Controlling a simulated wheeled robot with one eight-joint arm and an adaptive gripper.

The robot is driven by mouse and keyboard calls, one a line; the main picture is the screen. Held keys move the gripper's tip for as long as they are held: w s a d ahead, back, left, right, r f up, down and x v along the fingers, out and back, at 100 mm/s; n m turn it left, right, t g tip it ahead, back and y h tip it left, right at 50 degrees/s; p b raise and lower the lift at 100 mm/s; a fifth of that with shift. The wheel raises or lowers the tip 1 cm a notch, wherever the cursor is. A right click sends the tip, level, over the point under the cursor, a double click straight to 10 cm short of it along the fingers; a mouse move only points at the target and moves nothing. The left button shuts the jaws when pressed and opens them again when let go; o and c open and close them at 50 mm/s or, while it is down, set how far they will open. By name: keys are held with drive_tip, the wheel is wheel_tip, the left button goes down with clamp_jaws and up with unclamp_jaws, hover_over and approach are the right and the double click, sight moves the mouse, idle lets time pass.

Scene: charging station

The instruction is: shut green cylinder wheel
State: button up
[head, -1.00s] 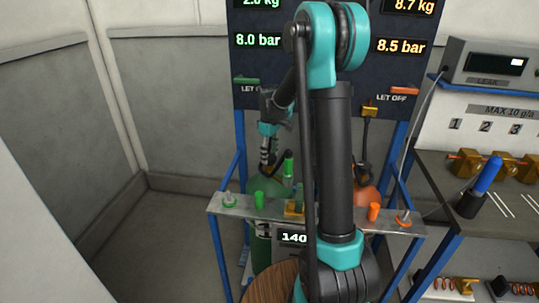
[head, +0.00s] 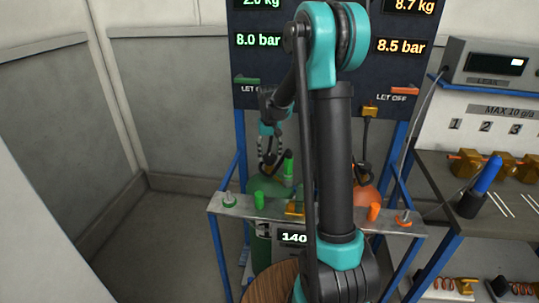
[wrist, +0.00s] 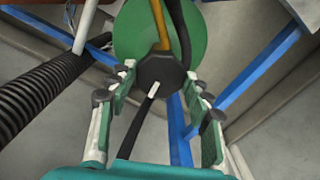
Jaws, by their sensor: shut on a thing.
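The wheel is a dark, many-sided knob (wrist: 163,78) with a white mark, above the round green top of the green cylinder (wrist: 135,35) in the wrist view. My gripper (wrist: 163,92) has one finger on each side of the wheel and is shut on it. In the head view my gripper (head: 271,168) reaches down over the green cylinder (head: 262,250), behind the metal rail.
An orange cylinder (head: 365,198) stands to the right, partly behind my arm. A metal rail (head: 245,211) with green and orange pegs crosses in front. Blue frame bars (wrist: 245,85) and a black ribbed hose (wrist: 40,95) are close to my gripper.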

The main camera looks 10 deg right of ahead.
sight(269, 157)
drive_tip(key=shift+m, duration=0.5)
drive_tip(key=o, duration=1.2)
drive_tip(key=shift+c, duration=0.2)
drive_tip(key=shift+r, duration=0.1)
wheel_tip(269, 157, up, 12)
drive_tip(key=shift+s, duration=0.1)
